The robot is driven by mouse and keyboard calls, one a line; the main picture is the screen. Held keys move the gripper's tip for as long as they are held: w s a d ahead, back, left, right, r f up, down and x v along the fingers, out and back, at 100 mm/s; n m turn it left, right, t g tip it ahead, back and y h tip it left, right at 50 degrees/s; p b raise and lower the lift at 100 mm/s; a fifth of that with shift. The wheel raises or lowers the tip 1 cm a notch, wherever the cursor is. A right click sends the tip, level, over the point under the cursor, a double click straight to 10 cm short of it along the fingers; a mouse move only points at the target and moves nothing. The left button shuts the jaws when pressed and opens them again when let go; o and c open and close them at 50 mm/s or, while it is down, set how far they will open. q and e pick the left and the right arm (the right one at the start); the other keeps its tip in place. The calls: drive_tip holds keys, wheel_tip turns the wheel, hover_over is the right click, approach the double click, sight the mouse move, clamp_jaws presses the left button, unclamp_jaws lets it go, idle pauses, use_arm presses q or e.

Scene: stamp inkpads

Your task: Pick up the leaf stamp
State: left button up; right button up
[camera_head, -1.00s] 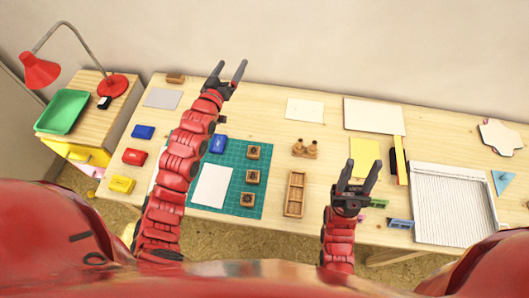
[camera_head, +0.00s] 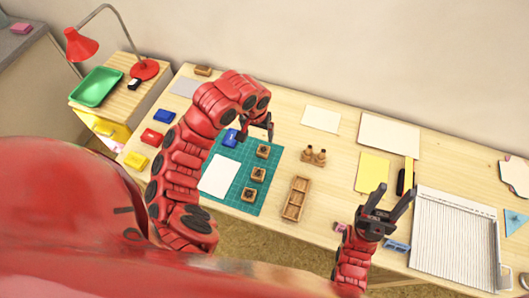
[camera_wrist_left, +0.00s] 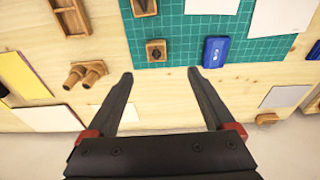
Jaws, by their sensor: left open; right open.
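Three small square wooden stamps with dark marks stand in a column on the green mat (camera_head: 268,178): a back one (camera_head: 263,151), a middle one (camera_head: 258,174) and a front one (camera_head: 249,194). The marks are too small to tell which is the leaf. My left gripper (camera_head: 257,137) is open and empty, pointing down above the mat's back edge. In the left wrist view, the back stamp (camera_wrist_left: 156,50) lies just beyond the space between the open fingers (camera_wrist_left: 160,73), and the middle stamp (camera_wrist_left: 144,7) is cut by the top edge. My right gripper (camera_head: 397,197) is open and empty over the table's front right.
A blue inkpad (camera_head: 230,137) sits on the mat left of the back stamp, near white paper (camera_head: 217,175). Wooden knobbed pieces (camera_head: 314,156) and a divided wooden tray (camera_head: 296,199) stand to the right. More inkpads (camera_head: 151,138) line the left side.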

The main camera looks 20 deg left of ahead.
use_arm(q)
drive_tip(key=b, duration=0.3)
hover_over(263, 149)
drive_tip(key=s, duration=0.2)
drive_tip(key=f, duration=0.7)
drive_tip(key=shift+w+a+f, duration=0.15)
drive_tip(key=shift+a+f, duration=0.1)
drive_tip(key=shift+f, duration=0.1)
drive_tip(key=shift+w+d+f, duration=0.15)
drive_tip(key=shift+w+f, duration=0.05)
drive_tip(key=shift+f, duration=0.45)
drive_tip(key=shift+w+d+f, duration=0.1)
drive_tip(key=shift+d+f, duration=0.05)
drive_tip(key=shift+f, duration=0.15)
drive_tip(key=shift+w+d+f+p, duration=0.1)
drive_tip(key=shift+w+f+p, duration=0.15)
drive_tip(key=shift+f+p, duration=0.55)
drive_tip(key=shift+w+f, duration=0.1)
drive_tip(key=shift+f, duration=0.7)
clamp_jaws()
